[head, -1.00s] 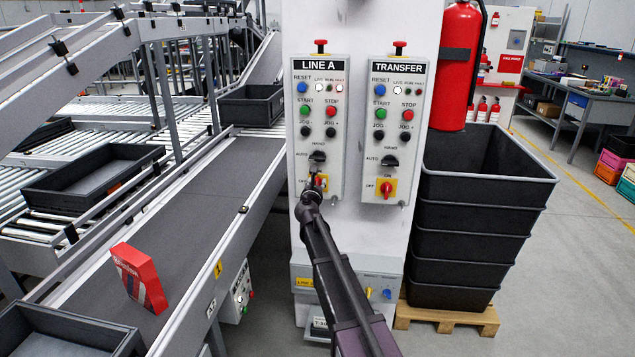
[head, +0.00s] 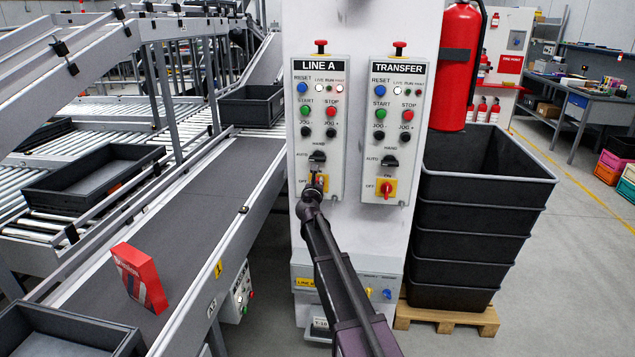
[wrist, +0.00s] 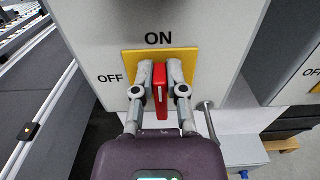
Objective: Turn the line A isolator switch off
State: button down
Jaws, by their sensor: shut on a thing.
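The line A isolator switch is a red handle (wrist: 160,90) on a yellow plate (wrist: 187,55) in the wrist view. The handle stands about upright, in line with the ON mark above it; OFF is marked at the left. My gripper (wrist: 160,82) is shut on the handle, one finger on each side. In the head view my gripper (head: 316,186) is at the bottom of the LINE A panel (head: 335,150) and largely hides this switch.
The TRANSFER panel (head: 397,150) with its own red isolator switch (head: 387,188) is to the right. A conveyor (head: 195,205) carrying a red box (head: 139,279) runs on the left. Stacked black crates (head: 470,230) and a fire extinguisher (head: 460,65) stand at the right.

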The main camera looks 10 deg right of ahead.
jog(key=shift+w+n, duration=0.2)
jog(key=shift+n, duration=0.2)
jog(key=n, duration=0.5)
jog(key=a+f+n+b, duration=0.1)
jog(key=n, duration=0.5)
jog(key=w+f+n+b, duration=0.1)
jog(key=n, duration=0.5)
jog(key=shift+a, duration=0.4)
jog(key=shift+w, duration=0.1)
jog(key=c, duration=0.7)
grip_release()
jog(key=shift+d+f, duration=0.1)
jog(key=shift+f, duration=0.1)
